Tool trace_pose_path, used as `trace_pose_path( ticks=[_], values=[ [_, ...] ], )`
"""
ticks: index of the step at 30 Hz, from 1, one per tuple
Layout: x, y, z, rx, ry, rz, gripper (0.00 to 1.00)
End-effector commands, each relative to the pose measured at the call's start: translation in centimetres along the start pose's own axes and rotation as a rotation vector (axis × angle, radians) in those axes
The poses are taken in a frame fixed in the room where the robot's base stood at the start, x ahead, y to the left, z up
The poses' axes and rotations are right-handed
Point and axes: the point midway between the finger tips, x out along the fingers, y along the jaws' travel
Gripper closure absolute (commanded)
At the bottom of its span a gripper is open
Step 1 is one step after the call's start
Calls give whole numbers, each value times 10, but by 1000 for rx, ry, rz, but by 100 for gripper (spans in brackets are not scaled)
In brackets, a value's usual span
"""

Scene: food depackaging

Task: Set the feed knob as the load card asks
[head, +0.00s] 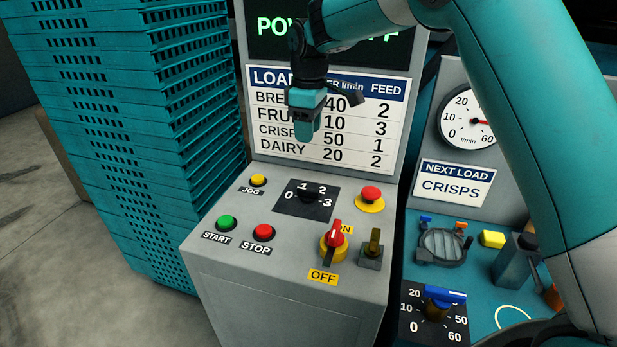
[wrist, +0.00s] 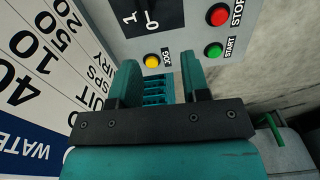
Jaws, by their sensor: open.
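The feed knob (head: 308,196) is black on a black plate marked 0 to 3 on the grey panel; its pointer is too dark to read. The plate's 0 and 1 show at the top of the wrist view (wrist: 150,18). The load card (head: 452,187) reads NEXT LOAD CRISPS. The chart (head: 330,120) behind the panel lists 50 water and 1 feed in the crisps row. My gripper (head: 303,135) hangs in front of the chart, above and apart from the knob, hiding part of the text. In the wrist view its jaws (wrist: 158,78) are open and empty.
Near the knob are a yellow jog button (head: 258,180), green start (head: 226,222), red stop (head: 263,231), a red mushroom button (head: 370,194) and a red-handled ON/OFF switch (head: 334,238). Stacked teal crates (head: 150,130) stand left.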

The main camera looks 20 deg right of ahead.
Motion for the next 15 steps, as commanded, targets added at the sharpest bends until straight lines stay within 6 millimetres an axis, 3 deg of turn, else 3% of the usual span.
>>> trace_pose_path(
  ticks=[3,6,11,15],
  values=[
    [7,22,-7,-18,-19,4,57],
    [12,29,-9,-27,-25,5,57],
    [28,31,-9,-28,-29,3,57],
    [56,31,-7,-28,-31,1,57]
  ],
)
